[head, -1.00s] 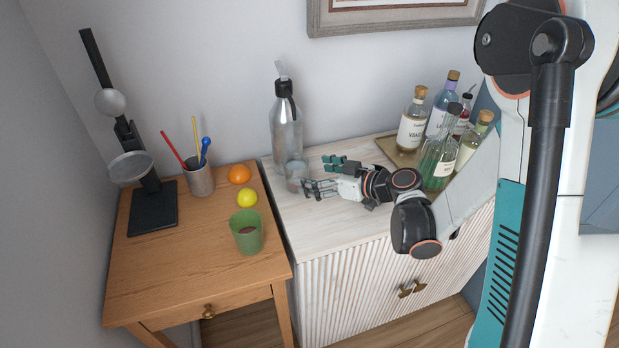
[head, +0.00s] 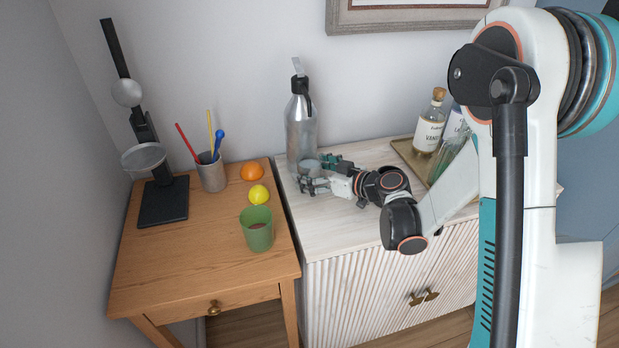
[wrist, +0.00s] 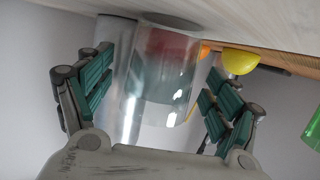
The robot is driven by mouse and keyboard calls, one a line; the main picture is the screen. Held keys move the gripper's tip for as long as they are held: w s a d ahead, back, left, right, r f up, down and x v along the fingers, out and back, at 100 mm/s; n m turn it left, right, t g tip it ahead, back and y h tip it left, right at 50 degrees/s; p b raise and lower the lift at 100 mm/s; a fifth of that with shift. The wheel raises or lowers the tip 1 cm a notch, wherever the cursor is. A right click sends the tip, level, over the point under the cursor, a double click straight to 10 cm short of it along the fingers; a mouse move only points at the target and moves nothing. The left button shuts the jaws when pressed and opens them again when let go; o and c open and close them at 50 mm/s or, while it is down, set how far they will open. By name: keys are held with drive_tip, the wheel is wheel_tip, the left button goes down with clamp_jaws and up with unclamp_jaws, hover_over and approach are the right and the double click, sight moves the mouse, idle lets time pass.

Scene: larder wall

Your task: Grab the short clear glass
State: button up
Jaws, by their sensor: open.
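In the wrist view the glass (wrist: 165,75) fills the middle, between the two green-padded fingers. My gripper (wrist: 155,95) is open, with one finger on each side of the glass; a gap shows at the right finger, and I cannot tell whether the left one touches. In the head view my gripper (head: 322,178) reaches in from the right at the glass and partly covers it.
The tall bottle (head: 301,130) with a black cap stands close behind the glass. A tray (head: 408,153) with bottles lies to the right. On the wooden table (head: 180,265) are a green cup (head: 257,232), a lemon (head: 259,194), an orange (head: 252,171), a utensil cup (head: 212,176) and a black stand (head: 163,205).

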drive_tip(key=c, duration=1.7)
drive_tip(key=shift+r, duration=0.25)
drive_tip(key=shift+s+d+r+p, duration=0.1)
drive_tip(key=shift+s+r+p, duration=0.1)
drive_tip(key=shift+r+p, duration=1.6)
drive_tip(key=shift+r, duration=1.45)
drive_tip(key=shift+s+d+b, duration=0.55)
drive_tip(key=shift+s+d, duration=0.35)
drive_tip(key=shift+s, duration=2.2)
drive_tip(key=shift+s+d+b, duration=0.5)
drive_tip(key=shift+s+d, duration=0.4)
drive_tip(key=shift+s, duration=2.2)
drive_tip(key=shift+s+d+b, duration=0.55)
drive_tip(key=shift+s+d, duration=0.35)
drive_tip(key=shift+s, duration=2.2)
